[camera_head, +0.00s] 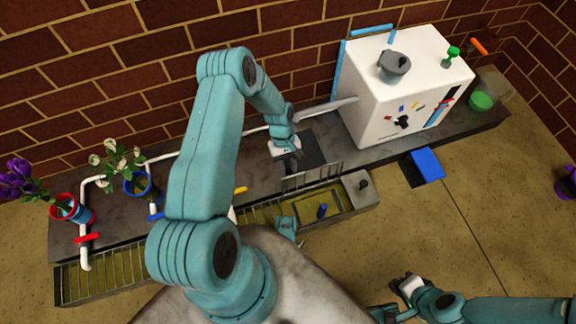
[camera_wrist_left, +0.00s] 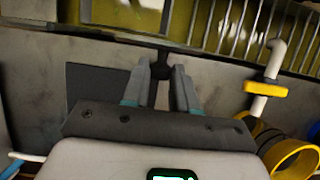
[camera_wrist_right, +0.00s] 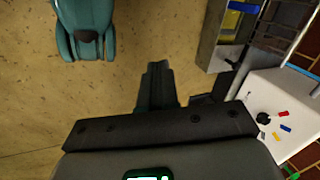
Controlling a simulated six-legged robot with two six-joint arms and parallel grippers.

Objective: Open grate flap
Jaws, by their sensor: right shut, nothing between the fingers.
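The grate flap (camera_head: 314,177), a panel of thin bars, stands raised along the bench side of an opening in the trough (camera_head: 345,212). A blue object (camera_head: 322,211) lies in that opening. My left gripper (camera_head: 290,165) is low over the bench, at the flap's left end. In the left wrist view its fingers (camera_wrist_left: 162,80) are apart, with a dark knob (camera_wrist_left: 162,56) at the tips; I cannot tell whether they touch it. My right gripper (camera_head: 404,283) is shut and empty, away from the trough; its fingers are together in the right wrist view (camera_wrist_right: 157,80).
A white box (camera_head: 385,105) with a grey pot (camera_head: 394,66) stands on the bench at right. A blue panel (camera_head: 428,165) sticks out in front. White pipes and flower pots (camera_head: 138,187) occupy the left bench. A yellow valve handle (camera_wrist_left: 265,89) is near my left gripper.

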